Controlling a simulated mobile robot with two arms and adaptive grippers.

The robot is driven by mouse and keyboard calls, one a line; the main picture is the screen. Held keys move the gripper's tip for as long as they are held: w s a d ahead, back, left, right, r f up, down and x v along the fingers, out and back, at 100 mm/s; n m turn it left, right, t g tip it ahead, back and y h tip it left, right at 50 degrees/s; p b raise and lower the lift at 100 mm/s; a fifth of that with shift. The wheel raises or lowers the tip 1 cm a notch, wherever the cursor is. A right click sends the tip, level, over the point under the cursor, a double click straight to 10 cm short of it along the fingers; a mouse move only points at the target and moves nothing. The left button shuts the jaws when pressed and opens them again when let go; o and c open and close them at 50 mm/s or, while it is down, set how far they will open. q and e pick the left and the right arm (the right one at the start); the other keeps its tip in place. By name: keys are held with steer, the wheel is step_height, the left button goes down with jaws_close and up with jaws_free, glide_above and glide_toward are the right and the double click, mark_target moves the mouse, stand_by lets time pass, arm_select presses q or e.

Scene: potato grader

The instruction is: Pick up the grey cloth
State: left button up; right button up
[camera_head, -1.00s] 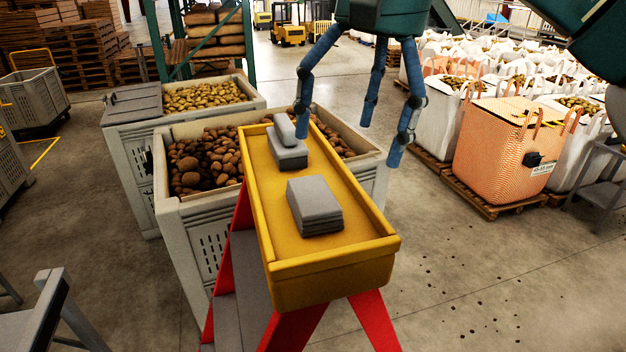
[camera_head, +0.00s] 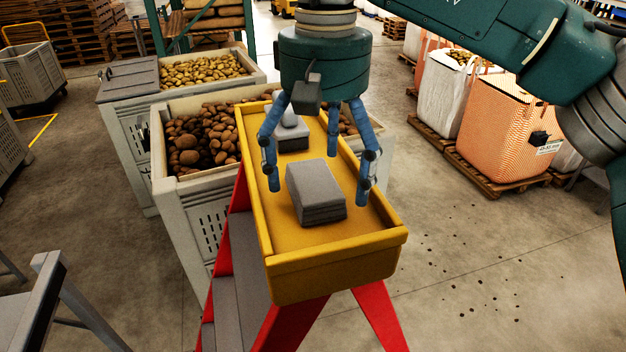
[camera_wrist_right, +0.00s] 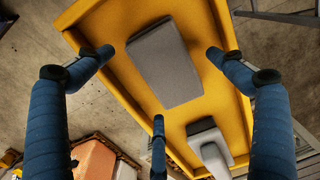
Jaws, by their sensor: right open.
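The grey cloth (camera_head: 316,191) is a folded stack lying in the near half of a yellow tray (camera_head: 335,262). My right gripper (camera_head: 322,190) is open above the tray, with blue fingers to the left and right of the cloth and one behind it. In the right wrist view the cloth (camera_wrist_right: 165,63) lies between the spread fingers, with nothing held. Whether any finger touches the cloth is not clear. My left gripper is not in view.
A second grey object (camera_head: 291,133) lies farther back in the tray; it also shows in the right wrist view (camera_wrist_right: 207,142). Crates of potatoes (camera_head: 165,185) stand behind and left. A red stand (camera_head: 378,315) holds the tray. Orange bags (camera_head: 497,130) stand right.

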steer(key=shift+s+d+f, duration=0.1)
steer(key=shift+d+f, duration=0.05)
steer(key=shift+f, duration=0.4)
steer(key=c, duration=1.3)
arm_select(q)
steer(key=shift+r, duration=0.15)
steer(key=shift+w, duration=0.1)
arm_select(e)
steer(key=shift+r, duration=0.1)
